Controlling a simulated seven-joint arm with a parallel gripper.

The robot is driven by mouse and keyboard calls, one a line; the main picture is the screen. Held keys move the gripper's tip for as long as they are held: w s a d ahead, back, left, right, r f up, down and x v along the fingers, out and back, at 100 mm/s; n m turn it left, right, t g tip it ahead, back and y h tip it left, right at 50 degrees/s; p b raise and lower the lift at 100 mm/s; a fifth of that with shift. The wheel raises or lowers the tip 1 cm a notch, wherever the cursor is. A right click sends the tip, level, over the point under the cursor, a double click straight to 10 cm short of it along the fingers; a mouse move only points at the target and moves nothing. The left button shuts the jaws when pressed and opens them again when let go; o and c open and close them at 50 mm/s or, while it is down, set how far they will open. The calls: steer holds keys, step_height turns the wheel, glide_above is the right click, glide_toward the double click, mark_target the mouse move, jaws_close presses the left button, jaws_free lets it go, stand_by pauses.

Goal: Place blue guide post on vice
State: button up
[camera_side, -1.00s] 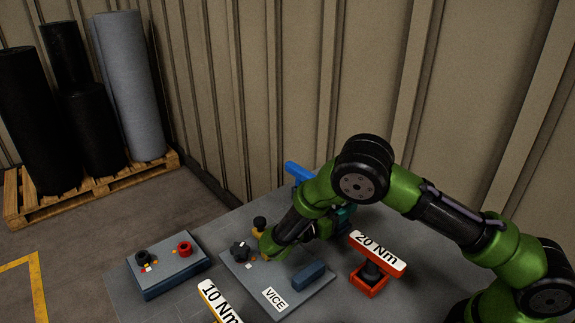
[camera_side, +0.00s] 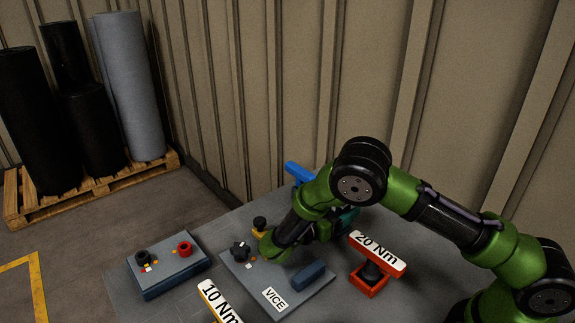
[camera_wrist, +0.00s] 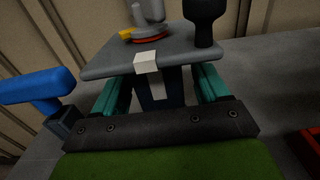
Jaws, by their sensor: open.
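The vice (camera_side: 243,278) is a flat grey plate labelled VICE, with a dark blue block (camera_side: 308,275) and a black star knob (camera_side: 240,251) on it. My gripper (camera_wrist: 160,82) is open, its teal fingers apart. Its fingertips are mostly hidden behind my arm in the side view. Between the fingers in the wrist view is a dark blue upright piece (camera_wrist: 146,95) with a white strip. I cannot tell whether it is the guide post or whether the fingers touch it. A brighter blue bar-shaped object (camera_side: 299,172) stands behind my arm; it also shows left of the fingers (camera_wrist: 32,86).
A 20 Nm red holder (camera_side: 369,280) stands right of the vice, and a 10 Nm label (camera_side: 220,302) in front. A grey-blue box (camera_side: 168,268) with black and red rings is at left. A grey plate (camera_wrist: 108,63) with a black knob lies beyond my fingers.

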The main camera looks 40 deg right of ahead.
mark_target(333, 210)
steer(key=a, duration=0.6)
steer(key=shift+a, duration=0.55)
steer(key=shift+c, duration=0.7)
steer(key=shift+a, duration=0.2)
steer(key=c, duration=0.5)
steer(key=shift+o, duration=0.2)
